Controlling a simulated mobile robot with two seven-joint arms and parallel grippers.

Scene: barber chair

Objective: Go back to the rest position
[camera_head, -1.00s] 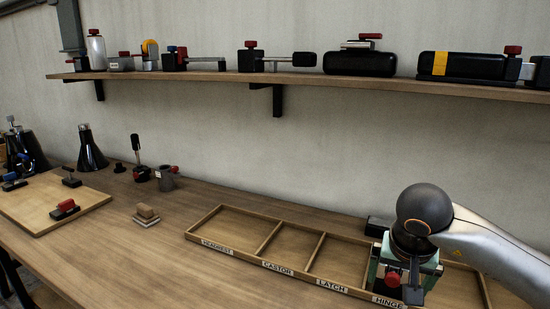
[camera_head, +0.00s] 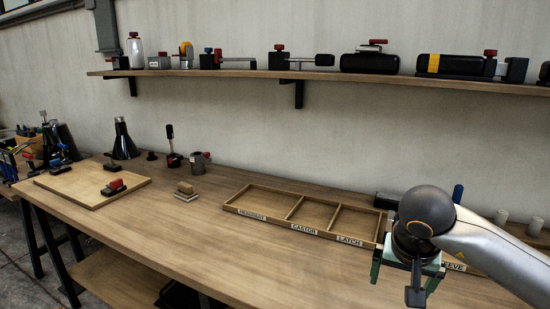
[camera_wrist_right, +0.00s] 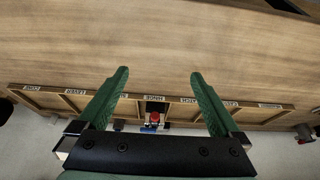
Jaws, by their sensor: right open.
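My right gripper (camera_head: 405,272) is at the lower right of the head view, over the right part of the wooden compartment tray (camera_head: 290,229). In the right wrist view its two green fingers (camera_wrist_right: 160,75) are spread wide with nothing between the tips. A red-topped part (camera_wrist_right: 154,117) sits in the tray's hinge compartment, beyond the fingers and apart from them. In the head view my arm and gripper hide that compartment. My left gripper is not in view.
A board (camera_head: 75,190) with a red-handled part (camera_head: 114,187) lies at left. A small block (camera_head: 186,192) stands mid-table. A wall shelf (camera_head: 220,73) holds several parts. The table front is clear.

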